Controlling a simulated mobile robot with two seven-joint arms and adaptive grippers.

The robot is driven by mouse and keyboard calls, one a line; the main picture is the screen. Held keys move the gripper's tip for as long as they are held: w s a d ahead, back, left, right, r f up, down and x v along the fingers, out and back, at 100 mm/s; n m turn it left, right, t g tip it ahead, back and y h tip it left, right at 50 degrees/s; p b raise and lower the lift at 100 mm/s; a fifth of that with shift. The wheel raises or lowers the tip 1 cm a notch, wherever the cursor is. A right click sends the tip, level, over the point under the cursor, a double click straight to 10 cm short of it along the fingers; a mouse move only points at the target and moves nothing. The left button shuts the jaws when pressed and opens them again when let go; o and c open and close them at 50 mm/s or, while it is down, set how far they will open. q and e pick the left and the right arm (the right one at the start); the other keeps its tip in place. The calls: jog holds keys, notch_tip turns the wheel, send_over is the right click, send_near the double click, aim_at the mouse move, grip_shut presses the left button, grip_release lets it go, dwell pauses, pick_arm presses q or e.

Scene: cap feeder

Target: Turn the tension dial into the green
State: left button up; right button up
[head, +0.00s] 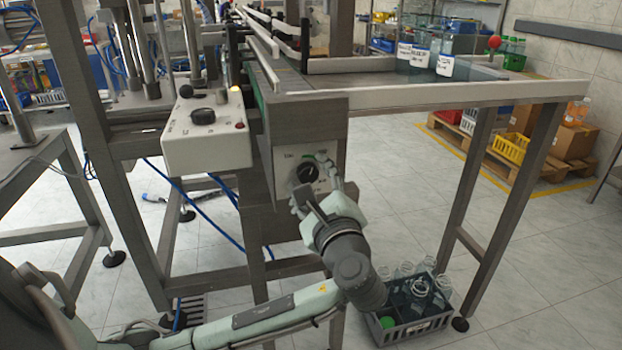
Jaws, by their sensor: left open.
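The tension dial (307,171) is a round black knob with a light pointer line on a white plate. The plate (285,162) is on the end of the conveyor frame and has a short green arc (322,155) above the knob. The pointer seems to aim up and right, but it is too small to tell whether it lies in the green. My left gripper (318,192) is open just below the dial, its fingers on either side of the knob's lower part. I cannot tell whether they touch it. My right gripper is not in view.
A white control box (208,140) with a black knob and a red button stands left of the dial. A grey crate (408,328) with clear bottles is on the floor below my left arm. Bottles (420,60) stand on the conveyor.

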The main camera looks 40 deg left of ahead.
pick_arm(q)
jog(key=c, duration=1.1)
jog(key=shift+n, duration=0.8)
jog(key=shift+c, duration=0.3)
jog(key=o, duration=1.2)
jog(key=shift+c, duration=0.2)
jog(key=v, duration=1.2)
